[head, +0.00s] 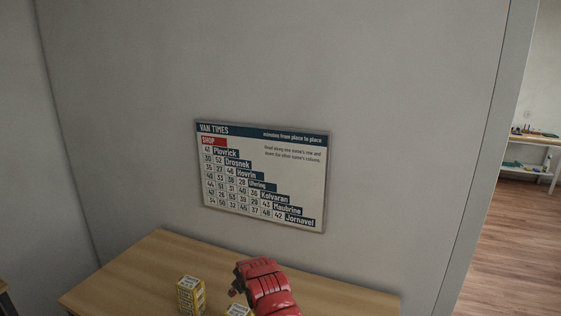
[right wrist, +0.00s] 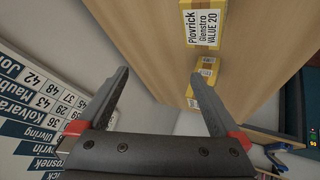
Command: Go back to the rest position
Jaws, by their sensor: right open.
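My right gripper (right wrist: 158,74) is open and empty, its two fingers spread apart in the right wrist view. Its red arm (head: 266,284) shows at the bottom of the head view, over the wooden counter (head: 150,262); the fingers cannot be made out there. My left gripper is in neither view.
Two yellow parcels stand on the counter: one (head: 190,295) left of the arm, another (head: 237,311) partly hidden beside it. One label (right wrist: 200,30) reads Plovrick, Glenstro, value 20. A Van Times board (head: 262,175) hangs on the wall. A doorway opens at right, showing a shelf table (head: 530,140).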

